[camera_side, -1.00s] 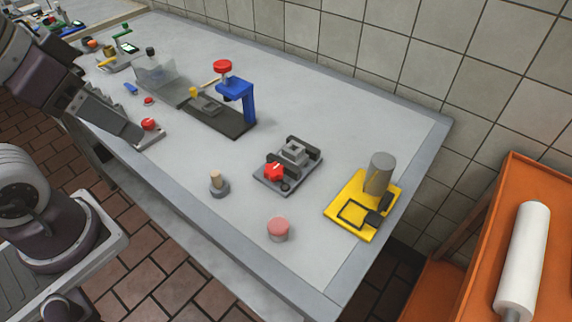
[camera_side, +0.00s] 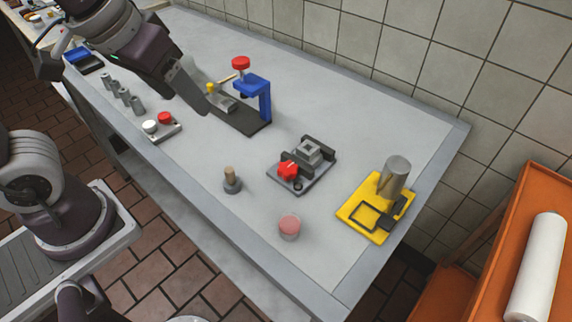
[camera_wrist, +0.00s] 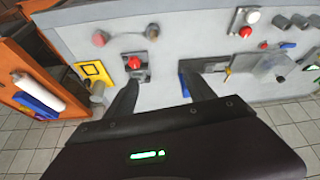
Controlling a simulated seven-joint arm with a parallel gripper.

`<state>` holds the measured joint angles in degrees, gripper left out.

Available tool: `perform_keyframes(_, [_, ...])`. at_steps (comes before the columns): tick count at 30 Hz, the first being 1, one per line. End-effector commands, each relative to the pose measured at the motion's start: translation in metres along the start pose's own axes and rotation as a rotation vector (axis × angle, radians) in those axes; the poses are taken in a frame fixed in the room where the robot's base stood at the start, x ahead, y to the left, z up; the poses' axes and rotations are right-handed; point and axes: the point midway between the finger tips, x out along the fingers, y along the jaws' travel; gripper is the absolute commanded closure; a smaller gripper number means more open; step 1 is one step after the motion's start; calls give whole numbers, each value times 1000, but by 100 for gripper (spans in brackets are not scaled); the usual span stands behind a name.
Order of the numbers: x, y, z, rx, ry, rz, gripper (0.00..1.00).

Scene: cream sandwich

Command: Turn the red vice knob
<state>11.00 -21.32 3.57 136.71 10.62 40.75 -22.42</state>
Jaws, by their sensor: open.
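The red vice knob (camera_side: 288,170) is star-shaped and sits on the front of a small grey vice (camera_side: 311,151) on a dark base plate on the table. In the wrist view the red knob (camera_wrist: 135,62) and its vice lie ahead, left of centre, just beyond the left finger. My gripper (camera_side: 204,110) is over the table to the upper left of the vice, clear of the knob. In the wrist view my gripper (camera_wrist: 160,86) has its two dark fingers wide apart with nothing between them.
A button box (camera_side: 163,130) lies left.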

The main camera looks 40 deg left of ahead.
Motion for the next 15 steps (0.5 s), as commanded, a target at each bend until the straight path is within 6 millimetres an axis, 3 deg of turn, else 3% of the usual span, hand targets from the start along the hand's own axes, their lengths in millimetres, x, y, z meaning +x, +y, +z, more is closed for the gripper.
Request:
perform_keyframes(3, [66,35,-31,-47,-35,-42,37])
perform_keyframes(7, [133,76,-37,-79,-37,-62,37])
perform_keyframes(10, [166,97,-31,-90,-39,-64,37])
perform_keyframes(15, [192,107,-26,-98,-40,-64,37])
